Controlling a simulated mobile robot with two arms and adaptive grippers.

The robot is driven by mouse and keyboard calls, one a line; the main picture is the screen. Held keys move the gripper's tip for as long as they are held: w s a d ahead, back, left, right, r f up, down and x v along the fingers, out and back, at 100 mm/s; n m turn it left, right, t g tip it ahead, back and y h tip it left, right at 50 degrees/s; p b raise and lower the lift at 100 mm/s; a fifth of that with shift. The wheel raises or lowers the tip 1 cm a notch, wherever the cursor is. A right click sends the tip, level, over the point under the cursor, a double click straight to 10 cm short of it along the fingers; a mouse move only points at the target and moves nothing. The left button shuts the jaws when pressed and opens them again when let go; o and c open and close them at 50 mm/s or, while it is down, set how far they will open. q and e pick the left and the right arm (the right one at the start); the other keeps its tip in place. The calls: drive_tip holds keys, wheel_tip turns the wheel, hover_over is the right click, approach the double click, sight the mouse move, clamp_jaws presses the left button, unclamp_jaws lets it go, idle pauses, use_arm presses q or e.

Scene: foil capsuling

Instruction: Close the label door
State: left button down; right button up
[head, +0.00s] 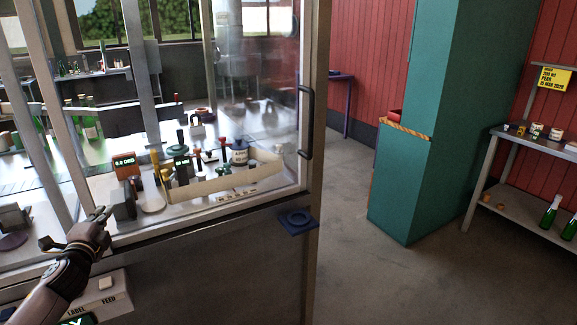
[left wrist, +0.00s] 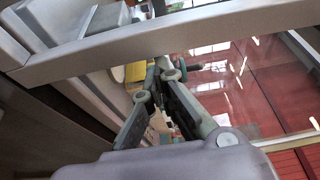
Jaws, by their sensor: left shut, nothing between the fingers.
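The glazed door panel (head: 258,90) of the label machine is at the centre of the head view, with a pale metal frame. A dark vertical handle (head: 306,122) is on its right edge. I cannot tell from these frames how far the door stands open. My left gripper (head: 101,214) is shut and empty, at the lower left by the machine's front sill and a slanted metal post. In the left wrist view its fingers (left wrist: 164,82) converge just beside a pale metal frame bar (left wrist: 150,42); contact is unclear. My right gripper is not in view.
Behind the glass, the machine's bench holds an orange display unit (head: 126,168) and several small parts. A blue bracket (head: 296,220) juts from the front right corner. A label-feed control box (head: 103,291) is below my gripper. Open floor (head: 350,270) lies right, before a teal column (head: 412,150).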

sight(76, 219)
use_arm(q)
drive_tip(key=s+a, duration=0.1)
drive_tip(key=a, duration=0.1)
drive_tip(key=s+a, duration=0.1)
drive_tip(key=a, duration=0.1)
drive_tip(key=s+a, duration=0.2)
drive_tip(key=shift+a, duration=0.1)
drive_tip(key=shift+f, duration=0.1)
